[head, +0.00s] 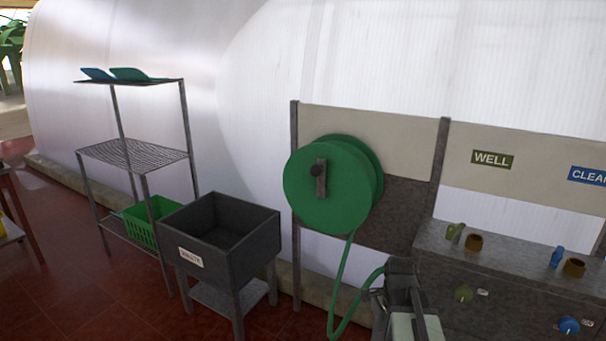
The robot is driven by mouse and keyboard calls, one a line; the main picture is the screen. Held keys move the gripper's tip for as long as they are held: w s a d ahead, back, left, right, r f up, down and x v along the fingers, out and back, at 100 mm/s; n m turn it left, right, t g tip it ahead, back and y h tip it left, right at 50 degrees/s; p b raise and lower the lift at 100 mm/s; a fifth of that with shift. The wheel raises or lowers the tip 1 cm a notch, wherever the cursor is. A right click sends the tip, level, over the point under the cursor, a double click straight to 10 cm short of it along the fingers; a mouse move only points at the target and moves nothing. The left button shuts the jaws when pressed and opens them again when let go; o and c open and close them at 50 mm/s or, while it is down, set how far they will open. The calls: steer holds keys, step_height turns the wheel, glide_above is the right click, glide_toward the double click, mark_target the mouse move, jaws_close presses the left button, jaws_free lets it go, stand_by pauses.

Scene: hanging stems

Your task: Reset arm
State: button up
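My arm (412,322) rises from the bottom edge, right of centre, with dark grey links and a pale panel. Its dark upper end (401,268) stands in front of the grey counter and beside the green hose. I cannot make out two separate fingers there, so whether my gripper is open or shut does not show. I cannot tell whether the hose touches my arm or passes behind it.
A green hose reel (330,190) hangs on a post frame, its hose (342,280) looping low. A dark waste bin (222,240) and a wire shelf (135,152) stand left. The counter (500,262) with taps is right. Red floor shows at lower left.

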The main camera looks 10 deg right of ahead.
steer(key=s+a+n, duration=0.1)
steer(key=a+n, duration=0.9)
steer(key=a, duration=0.6)
step_height(320, 180, up, 14)
steer(key=d+n+p, duration=0.1)
steer(key=n+p, duration=0.6)
steer(key=p, duration=0.7)
steer(key=shift+s+r, duration=0.25)
steer(key=shift+s, duration=0.15)
